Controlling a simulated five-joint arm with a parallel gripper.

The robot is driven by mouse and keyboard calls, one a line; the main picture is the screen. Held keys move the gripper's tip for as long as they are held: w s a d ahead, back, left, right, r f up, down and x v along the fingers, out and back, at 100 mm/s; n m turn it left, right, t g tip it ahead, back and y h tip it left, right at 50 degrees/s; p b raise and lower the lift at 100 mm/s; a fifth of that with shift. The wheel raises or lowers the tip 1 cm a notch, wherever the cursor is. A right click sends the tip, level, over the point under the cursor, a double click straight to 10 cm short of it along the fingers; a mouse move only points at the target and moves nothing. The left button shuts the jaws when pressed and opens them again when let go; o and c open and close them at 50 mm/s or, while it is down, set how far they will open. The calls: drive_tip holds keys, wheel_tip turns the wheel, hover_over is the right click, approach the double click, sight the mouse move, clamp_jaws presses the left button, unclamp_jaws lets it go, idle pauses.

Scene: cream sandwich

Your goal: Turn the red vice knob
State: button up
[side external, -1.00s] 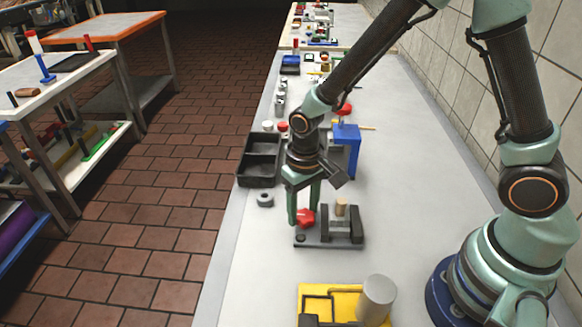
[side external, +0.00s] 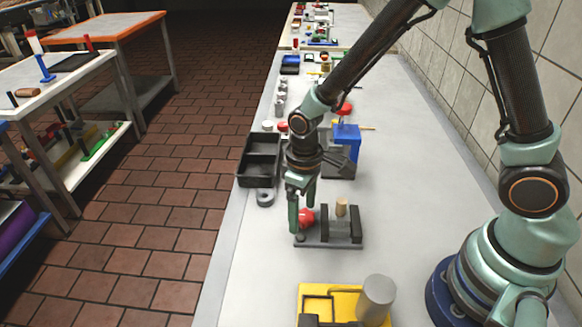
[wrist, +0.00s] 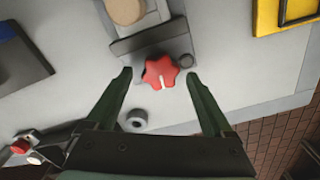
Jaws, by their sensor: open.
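The red vice knob (side external: 307,218) is a lobed star on the left end of the grey vice (side external: 341,226). In the wrist view the knob (wrist: 161,72) shows a pale mark pointing down toward the gripper. My gripper (side external: 301,220) is low at the knob, and its near finger hides part of it. In the wrist view my gripper (wrist: 158,75) is open, with one green finger on each side of the knob and a gap showing on both sides. A tan cylinder (side external: 341,206) sits in the vice and also shows in the wrist view (wrist: 126,10).
A yellow fixture (side external: 313,299) with a grey cylinder (side external: 377,298) stands in front. A black tray (side external: 260,160) and a grey ring (side external: 265,198) lie to the left, near the bench edge. A blue block (side external: 347,148) stands behind. The bench right of the vice is clear.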

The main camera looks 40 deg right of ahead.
sight(302, 215)
drive_tip(key=n, duration=0.7)
drive_tip(key=shift+s+a+n, duration=0.1)
drive_tip(key=shift+n, duration=0.2)
wheel_tip(302, 215, up, 12)
drive_tip(key=s+d+r+m+t, duration=0.5)
drive_tip(key=s+d+r+m, duration=0.1)
drive_tip(key=d+r+m, duration=0.4)
drive_tip(key=shift+d+m+t, duration=0.3)
drive_tip(key=shift+m, duration=0.6)
drive_tip(key=shift+f, duration=0.1)
